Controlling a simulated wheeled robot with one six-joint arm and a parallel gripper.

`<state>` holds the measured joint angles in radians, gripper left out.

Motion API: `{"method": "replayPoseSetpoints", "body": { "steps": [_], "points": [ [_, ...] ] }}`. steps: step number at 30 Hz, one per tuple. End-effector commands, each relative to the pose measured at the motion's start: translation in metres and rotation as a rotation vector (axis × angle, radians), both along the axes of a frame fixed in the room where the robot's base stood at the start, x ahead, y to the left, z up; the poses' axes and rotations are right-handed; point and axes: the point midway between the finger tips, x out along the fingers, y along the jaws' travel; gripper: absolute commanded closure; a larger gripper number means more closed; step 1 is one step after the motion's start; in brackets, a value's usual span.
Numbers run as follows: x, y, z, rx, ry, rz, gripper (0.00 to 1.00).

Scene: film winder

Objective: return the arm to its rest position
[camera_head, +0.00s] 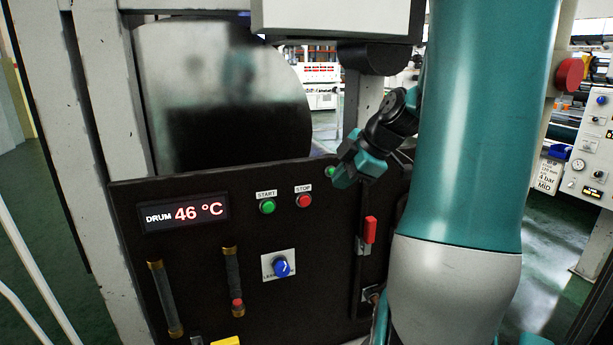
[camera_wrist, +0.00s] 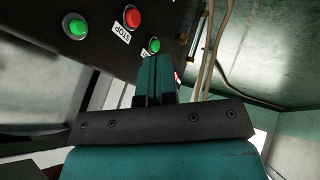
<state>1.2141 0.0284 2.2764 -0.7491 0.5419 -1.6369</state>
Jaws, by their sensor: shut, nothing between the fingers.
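My gripper (camera_head: 344,178) shows in the head view in front of the upper right of the black control panel (camera_head: 215,285). Its teal fingers are shut together with nothing between them. In the wrist view my gripper (camera_wrist: 157,58) points at the panel, with its tips just below a green button (camera_wrist: 154,45). I cannot tell whether the tips touch that button. In the head view a green button (camera_head: 331,171) shows right beside the fingertips. My arm's large teal link fills the right of the head view and hides part of the panel's right side.
The panel has a green START button (camera_head: 267,207), a red STOP button (camera_head: 304,201), a blue knob (camera_head: 281,267), a red-handled switch (camera_head: 370,230) and a display reading "DRUM 46 °C" (camera_head: 185,213). A large metal drum (camera_head: 225,80) stands behind. Cables (camera_wrist: 212,50) run near the gripper.

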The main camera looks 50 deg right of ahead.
Motion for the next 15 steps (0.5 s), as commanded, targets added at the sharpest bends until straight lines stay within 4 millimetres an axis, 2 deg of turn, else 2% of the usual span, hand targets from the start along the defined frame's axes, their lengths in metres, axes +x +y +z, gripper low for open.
{"method": "replayPoseSetpoints", "body": {
  "steps": [7, 10, 13, 15],
  "points": [
    [0.000, 0.000, 0.000, 0.000, 0.001, 0.000, 1.00],
    [0.006, 0.010, -0.001, 0.017, 0.009, 0.006, 1.00],
    [0.021, 0.041, -0.004, 0.071, 0.038, 0.018, 1.00],
    [0.033, 0.077, -0.007, 0.129, 0.080, 0.024, 1.00]
  ]
}}
